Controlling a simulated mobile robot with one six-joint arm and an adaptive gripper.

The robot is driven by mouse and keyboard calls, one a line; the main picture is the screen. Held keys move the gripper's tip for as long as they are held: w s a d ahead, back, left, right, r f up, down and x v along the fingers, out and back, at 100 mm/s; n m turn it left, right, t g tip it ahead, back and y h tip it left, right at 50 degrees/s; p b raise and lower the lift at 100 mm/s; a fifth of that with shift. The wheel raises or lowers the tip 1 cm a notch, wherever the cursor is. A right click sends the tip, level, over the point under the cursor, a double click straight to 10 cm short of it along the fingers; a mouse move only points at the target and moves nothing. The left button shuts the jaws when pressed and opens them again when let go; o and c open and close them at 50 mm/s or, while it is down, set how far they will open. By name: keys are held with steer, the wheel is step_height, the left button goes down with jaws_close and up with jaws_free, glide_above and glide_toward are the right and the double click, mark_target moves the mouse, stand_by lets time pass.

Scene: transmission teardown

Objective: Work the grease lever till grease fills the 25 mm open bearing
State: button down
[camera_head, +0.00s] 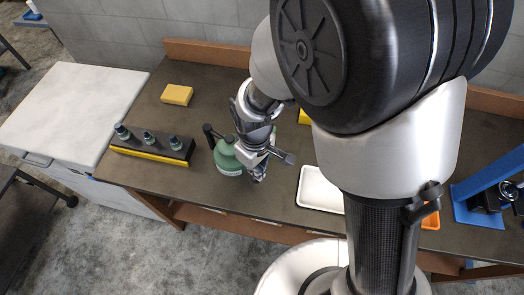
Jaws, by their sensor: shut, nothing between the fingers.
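A green, rounded grease device (226,158) stands on the dark workbench, left of the middle. A black lever (210,134) sticks up at its left side. My gripper (259,175) points down at the device's right side, close against it in the picture. I cannot tell whether it touches the device. The gripper is shut and its fingers hold nothing. The arm and gripper cover the right part of the device. I cannot make out the 25 mm open bearing; any grease is too small or hidden to see.
A black block with several small bottles (148,137) stands to the left on the bench (190,195). A yellow box (177,95) lies behind. A white tray (318,190) is to the right. A blue press (478,205) stands at the far right, near an orange item (431,221).

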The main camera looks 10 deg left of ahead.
step_height(320, 180, up, 8)
steer(key=p, duration=0.6)
steer(key=shift+f, duration=0.15)
steer(key=shift+p, duration=0.35)
step_height(320, 180, up, 5)
steer(key=p, duration=0.3)
steer(key=shift+p, duration=0.35)
steer(key=s+d+r+m+t+b, duration=0.1)
steer(key=s+d+r+m+b, duration=0.1)
steer(key=d, duration=0.4)
steer(key=s+d+r+m+t+b, duration=0.2)
steer(key=s+d+m+b, duration=0.2)
steer(key=d+b, duration=0.3)
steer(key=s+d+r+m+t+b, duration=0.1)
steer(key=s+d+r+m+b, duration=0.2)
steer(key=d, duration=0.4)
steer(key=shift+s+d+m+t+b, duration=0.2)
steer(key=shift+d+m+t+b, duration=0.1)
steer(key=shift+m+b, duration=0.65)
